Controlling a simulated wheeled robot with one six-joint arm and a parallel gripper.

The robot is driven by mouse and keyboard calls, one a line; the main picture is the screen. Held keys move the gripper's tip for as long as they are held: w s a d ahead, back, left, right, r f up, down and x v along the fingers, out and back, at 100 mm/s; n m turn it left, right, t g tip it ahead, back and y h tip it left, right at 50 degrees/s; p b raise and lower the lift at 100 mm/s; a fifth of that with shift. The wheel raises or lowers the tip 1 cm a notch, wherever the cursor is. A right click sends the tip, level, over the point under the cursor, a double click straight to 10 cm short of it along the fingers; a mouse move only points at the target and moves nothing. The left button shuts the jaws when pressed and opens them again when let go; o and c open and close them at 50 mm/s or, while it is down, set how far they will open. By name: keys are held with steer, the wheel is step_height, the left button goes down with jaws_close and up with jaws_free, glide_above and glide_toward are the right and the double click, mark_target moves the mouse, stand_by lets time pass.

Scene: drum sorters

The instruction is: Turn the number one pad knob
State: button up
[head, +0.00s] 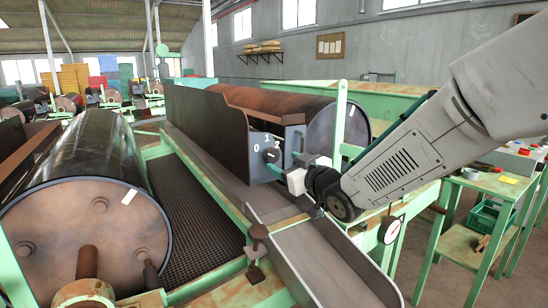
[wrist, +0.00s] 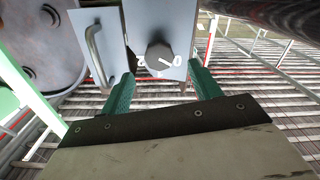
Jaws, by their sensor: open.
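A dark round knob (head: 271,155) sits on a pale control box (head: 257,152) at the end of the dark drum housing. In the wrist view the knob (wrist: 159,56) shows at top centre on the pale panel (wrist: 171,16), with white markings beside it, one like a 0. My gripper (head: 285,164) is in front of the box in the head view. In the wrist view its green fingers (wrist: 162,72) are spread and empty, one on each side just below the knob. I cannot tell whether they touch it. No label naming the pad is readable.
A metal handle (wrist: 95,55) stands left of the knob in the wrist view. A grey chute (head: 330,262) runs below my arm. A large drum (head: 92,215) fills the left.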

mark_target(274, 157)
steer(key=x, duration=0.6)
steer(key=shift+w+a, duration=0.2)
steer(key=shift+w, duration=0.15)
steer(key=c, duration=1)
